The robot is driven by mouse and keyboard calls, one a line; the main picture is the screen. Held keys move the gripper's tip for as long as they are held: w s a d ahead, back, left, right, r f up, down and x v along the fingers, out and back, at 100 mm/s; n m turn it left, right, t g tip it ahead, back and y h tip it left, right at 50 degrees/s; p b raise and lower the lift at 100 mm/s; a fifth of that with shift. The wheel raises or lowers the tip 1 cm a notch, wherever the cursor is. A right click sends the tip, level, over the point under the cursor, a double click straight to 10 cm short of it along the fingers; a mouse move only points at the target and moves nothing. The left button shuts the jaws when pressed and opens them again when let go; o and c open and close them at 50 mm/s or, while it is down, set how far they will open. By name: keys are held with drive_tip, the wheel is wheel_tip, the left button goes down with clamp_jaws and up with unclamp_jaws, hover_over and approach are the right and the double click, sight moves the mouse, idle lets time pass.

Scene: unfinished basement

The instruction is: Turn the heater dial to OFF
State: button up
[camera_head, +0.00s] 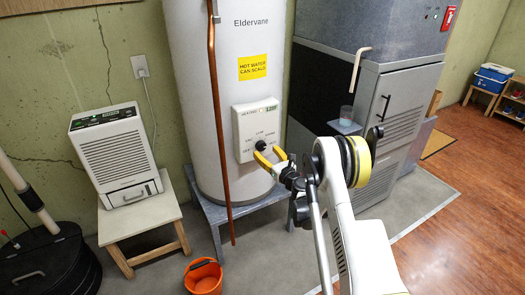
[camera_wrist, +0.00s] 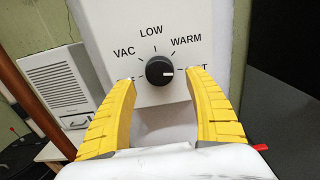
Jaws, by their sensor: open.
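The heater is a tall white tank (camera_head: 240,90) with a pale control panel (camera_head: 257,125) on its front. A round black dial (camera_wrist: 159,71) sits low on the panel, and it also shows in the head view (camera_head: 260,146). Its white mark points right, toward a label that ends in T and is partly covered by my right finger. VAC, LOW and WARM are readable around it; the label at lower left is hidden by my left finger. My gripper (camera_head: 270,157) is open, its yellow fingers on either side of the dial from below, with gaps to it.
A copper pipe (camera_head: 217,120) runs down the tank's left front. A dehumidifier (camera_head: 115,155) stands on a stool (camera_head: 145,225) at left. An orange bucket (camera_head: 204,277) is on the floor below. A grey furnace cabinet (camera_head: 390,110) stands close at right.

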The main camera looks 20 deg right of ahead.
sight(262, 148)
drive_tip(key=shift+w+a+b, duration=0.2)
drive_tip(key=shift+w, duration=0.65)
drive_tip(key=shift+w+a+b, duration=0.15)
drive_tip(key=shift+w, duration=0.7)
drive_tip(key=shift+c, duration=0.6)
drive_tip(key=c, duration=1.1)
